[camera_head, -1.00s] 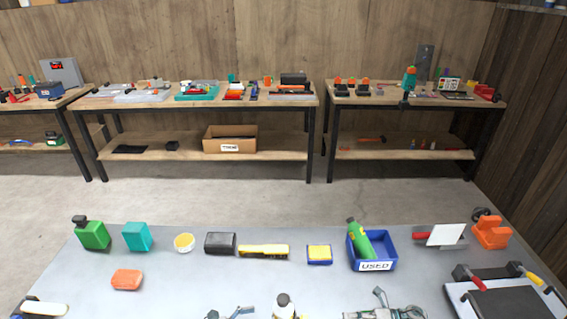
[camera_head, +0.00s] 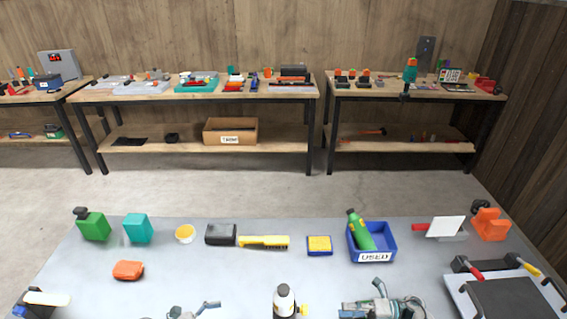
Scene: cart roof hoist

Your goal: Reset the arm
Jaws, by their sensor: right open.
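My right gripper (camera_head: 378,302) shows at the bottom edge, right of centre, over the near part of the grey table (camera_head: 330,278). It is open and I see nothing between its fingers. My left gripper (camera_head: 194,309) shows only as a few grey parts at the bottom edge, left of centre. Most of it is cut off, so its opening is unclear. A white bottle with a dark cap (camera_head: 284,300) stands between the two grippers, apart from both.
A blue bin (camera_head: 375,256) labelled USED holds a green bottle. A yellow brush (camera_head: 264,241), a red-orange block (camera_head: 128,270) and a black-topped tray (camera_head: 505,297) lie around the grippers. The table's middle is mostly clear. Workbenches stand at the back.

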